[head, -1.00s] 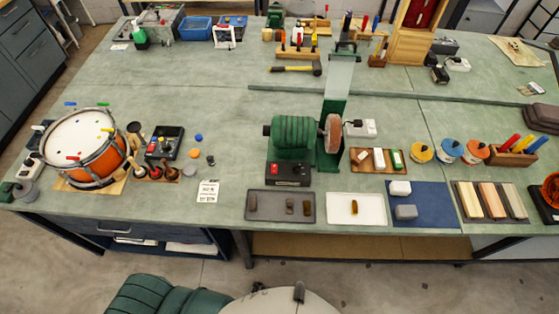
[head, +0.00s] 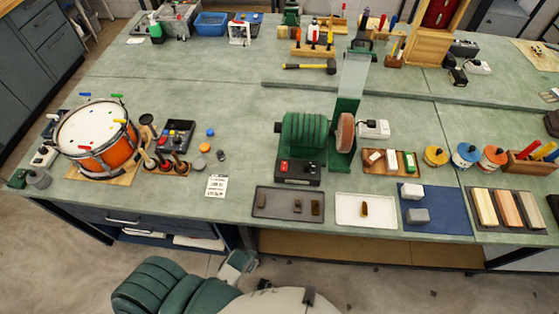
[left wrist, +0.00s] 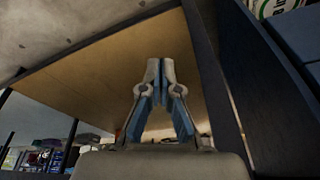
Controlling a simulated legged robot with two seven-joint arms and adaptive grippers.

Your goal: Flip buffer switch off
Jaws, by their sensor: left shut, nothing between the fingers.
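The buffer (head: 305,132) is a green bench motor with a tan wheel (head: 345,133) on its right. A black switch box (head: 296,171) with a red control sits on its front base. The control's exact position is too small to tell. My left gripper (left wrist: 160,72) is shut and empty in the left wrist view, its fingertips together. It is below the bench top, facing the wooden underside, well apart from the buffer. In the head view my left arm is at the bottom, in front of the bench edge. My right gripper is in neither view.
In front of the buffer lie a dark tray (head: 288,205), a white tray (head: 366,212) and a blue mat (head: 434,214). A drum (head: 98,137) stands at the left. A white card (head: 216,186) lies left of the dark tray. The bench's front edge lies between my left arm and these things.

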